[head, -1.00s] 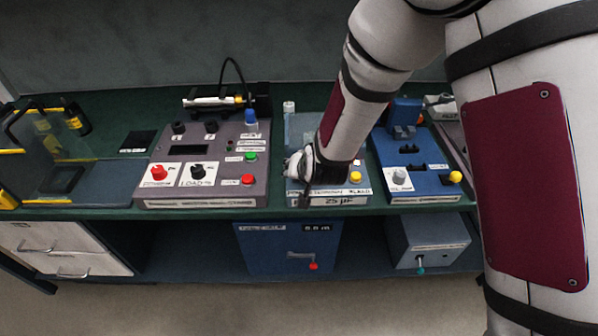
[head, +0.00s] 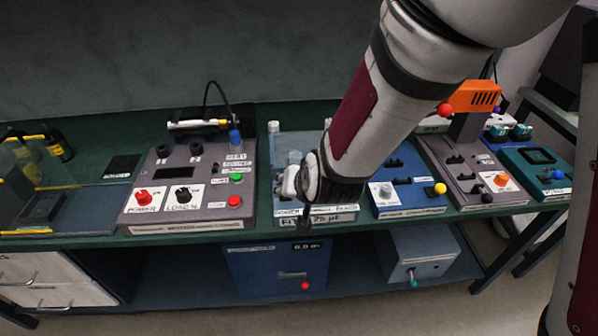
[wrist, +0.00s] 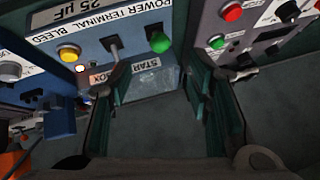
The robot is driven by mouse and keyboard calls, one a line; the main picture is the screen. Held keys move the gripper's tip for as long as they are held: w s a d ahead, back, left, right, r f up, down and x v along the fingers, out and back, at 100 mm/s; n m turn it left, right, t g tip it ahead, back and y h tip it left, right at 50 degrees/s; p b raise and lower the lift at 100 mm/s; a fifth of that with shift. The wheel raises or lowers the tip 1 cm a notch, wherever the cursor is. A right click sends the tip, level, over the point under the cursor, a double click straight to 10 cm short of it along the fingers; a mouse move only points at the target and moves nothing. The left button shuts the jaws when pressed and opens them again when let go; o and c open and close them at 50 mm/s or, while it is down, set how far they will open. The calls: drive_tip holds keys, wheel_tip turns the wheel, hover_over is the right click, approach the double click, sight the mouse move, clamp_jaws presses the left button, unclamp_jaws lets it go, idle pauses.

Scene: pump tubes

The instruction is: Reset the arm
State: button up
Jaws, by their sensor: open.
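My arm reaches down from the top right in the head view, and my gripper (head: 303,222) hangs at the front edge of the 25 µF box (head: 290,150). In the wrist view my gripper (wrist: 158,85) has its two dark fingers spread apart, with nothing between them. The left finger overlaps the face of the 25 µF box (wrist: 150,85), which carries a yellow button (wrist: 68,52), a grey lever (wrist: 112,46) and a green button (wrist: 160,42). I cannot tell whether a finger touches the box. The forearm hides part of the box in the head view.
A grey power-and-load panel (head: 190,205) stands left of the box. A blue panel (head: 408,205) and another grey panel (head: 470,190) stand on the right. A lower shelf holds a blue box (head: 278,270) and a grey-blue box (head: 425,252). Open floor lies in front.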

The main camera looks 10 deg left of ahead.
drive_tip(key=s+d+r+g+h, duration=0.1)
drive_tip(key=s+d+r, duration=0.2)
drive_tip(key=d+r, duration=0.45)
drive_tip(key=s+d+r, duration=0.3)
drive_tip(key=d+r, duration=0.4)
drive_tip(key=d, duration=0.1)
drive_tip(key=s+d+r+g+h, duration=0.1)
drive_tip(key=s+d+r+h, duration=0.2)
drive_tip(key=s+d, duration=0.8)
drive_tip(key=s+r, duration=0.1)
drive_tip(key=s, duration=0.2)
drive_tip(key=shift+d+r+m, duration=0.3)
drive_tip(key=shift+r+m, duration=0.05)
drive_tip(key=shift+m, duration=0.05)
drive_tip(key=shift+s+a, duration=0.1)
